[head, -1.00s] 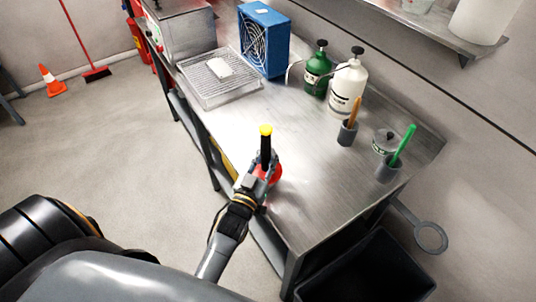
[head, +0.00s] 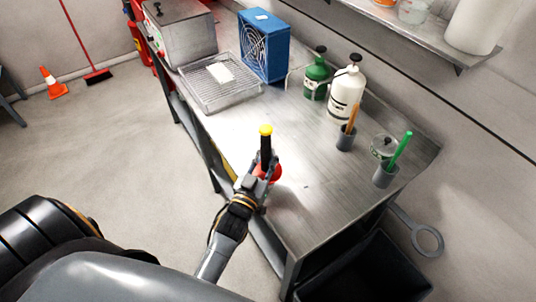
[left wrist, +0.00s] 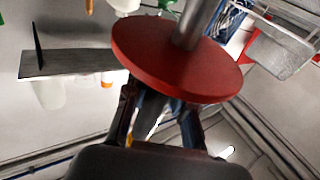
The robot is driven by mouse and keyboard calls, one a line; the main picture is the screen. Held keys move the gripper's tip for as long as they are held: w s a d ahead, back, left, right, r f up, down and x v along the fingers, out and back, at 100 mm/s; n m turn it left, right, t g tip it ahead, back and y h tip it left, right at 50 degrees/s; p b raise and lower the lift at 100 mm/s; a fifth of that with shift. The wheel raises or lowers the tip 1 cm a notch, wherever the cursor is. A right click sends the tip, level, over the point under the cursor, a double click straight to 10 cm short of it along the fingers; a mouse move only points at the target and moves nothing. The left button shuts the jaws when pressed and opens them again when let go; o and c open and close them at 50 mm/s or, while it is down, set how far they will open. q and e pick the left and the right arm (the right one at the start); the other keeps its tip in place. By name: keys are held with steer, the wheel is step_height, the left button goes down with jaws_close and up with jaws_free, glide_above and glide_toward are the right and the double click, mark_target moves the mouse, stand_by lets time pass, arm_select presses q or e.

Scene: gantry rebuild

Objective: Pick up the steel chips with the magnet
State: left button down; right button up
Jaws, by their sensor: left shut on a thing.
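The magnet (head: 266,150) is a wand with a black handle, a yellow top and a red disc. It stands upright in the head view, over the front edge area of the steel bench. My left gripper (head: 263,174) is shut on it below the black handle. In the left wrist view the magnet's red disc (left wrist: 170,62) and grey rod fill the upper middle, close to my left gripper's fingers (left wrist: 160,115). I cannot make out any steel chips in either view. My right gripper is not in view.
The steel bench (head: 295,175) is clear around the magnet. A wire-topped tray (head: 222,90) and a blue fan box (head: 264,45) stand further back. Green (head: 316,75) and white (head: 346,90) bottles, two grey cups and a jar line the wall side. A black bin (head: 365,275) stands below.

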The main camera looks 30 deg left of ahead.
arm_select(q)
steer(key=shift+w+d, duration=0.1)
steer(key=w+d+b, duration=0.3)
steer(key=w+d, duration=0.4)
steer(key=d, duration=0.4)
steer(key=shift+w+r+b, duration=0.15)
steer(key=shift+r+b, duration=0.05)
steer(key=shift+b, duration=0.15)
stand_by(0.4)
steer(key=shift+d, duration=0.1)
steer(key=s+a+p, duration=0.3)
steer(key=s+a, duration=0.3)
steer(key=a, duration=0.2)
steer(key=s+d+r+h+b, duration=0.1)
steer(key=s+b, duration=0.6)
steer(key=s, duration=0.8)
steer(key=shift+r+m, duration=0.4)
steer(key=shift+r, duration=0.25)
